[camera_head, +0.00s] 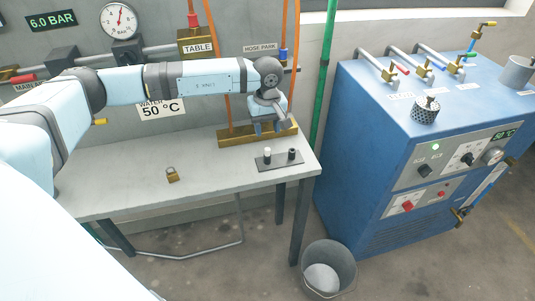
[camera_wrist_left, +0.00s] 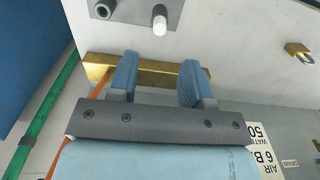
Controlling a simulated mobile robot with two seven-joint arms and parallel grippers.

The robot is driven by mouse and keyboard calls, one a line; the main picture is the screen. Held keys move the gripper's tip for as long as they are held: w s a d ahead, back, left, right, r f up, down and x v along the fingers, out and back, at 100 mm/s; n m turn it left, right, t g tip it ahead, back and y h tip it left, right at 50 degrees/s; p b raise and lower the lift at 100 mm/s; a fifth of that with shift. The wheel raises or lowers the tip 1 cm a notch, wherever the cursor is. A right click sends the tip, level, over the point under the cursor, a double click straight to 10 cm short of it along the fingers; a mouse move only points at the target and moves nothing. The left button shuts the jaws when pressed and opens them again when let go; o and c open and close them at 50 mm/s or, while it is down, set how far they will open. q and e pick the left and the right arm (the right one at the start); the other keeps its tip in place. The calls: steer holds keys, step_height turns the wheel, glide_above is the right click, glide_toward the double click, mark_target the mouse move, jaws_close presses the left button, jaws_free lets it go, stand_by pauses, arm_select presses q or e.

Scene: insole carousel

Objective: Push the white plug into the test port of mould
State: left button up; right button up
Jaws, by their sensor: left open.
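In the left wrist view the white plug (camera_wrist_left: 159,20) shows beyond the fingertips, near the top edge. My left gripper (camera_head: 266,127) points down at a brass block (camera_head: 229,140) at the table's back edge. My right gripper is not in view.
A brass padlock (camera_head: 172,175) lies on the grey table (camera_head: 222,170). Orange hoses (camera_head: 292,70) and a green pipe (camera_head: 325,80) run behind the table's right end. A blue machine (camera_head: 370,150) stands right, a bucket (camera_head: 329,268) on the floor.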

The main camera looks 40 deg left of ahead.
mark_target(267, 149)
arm_select(q)
step_height(267, 149, down, 7)
steer(key=b, duration=0.4)
steer(key=shift+f, duration=0.1)
steer(key=shift+f+b, duration=0.45)
steer(key=shift+f, duration=0.25)
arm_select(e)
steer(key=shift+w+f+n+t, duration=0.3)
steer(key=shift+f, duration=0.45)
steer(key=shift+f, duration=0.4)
arm_select(q)
jaws_close()
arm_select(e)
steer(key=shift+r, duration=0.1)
arm_select(q)
steer(key=shift+r, duration=0.2)
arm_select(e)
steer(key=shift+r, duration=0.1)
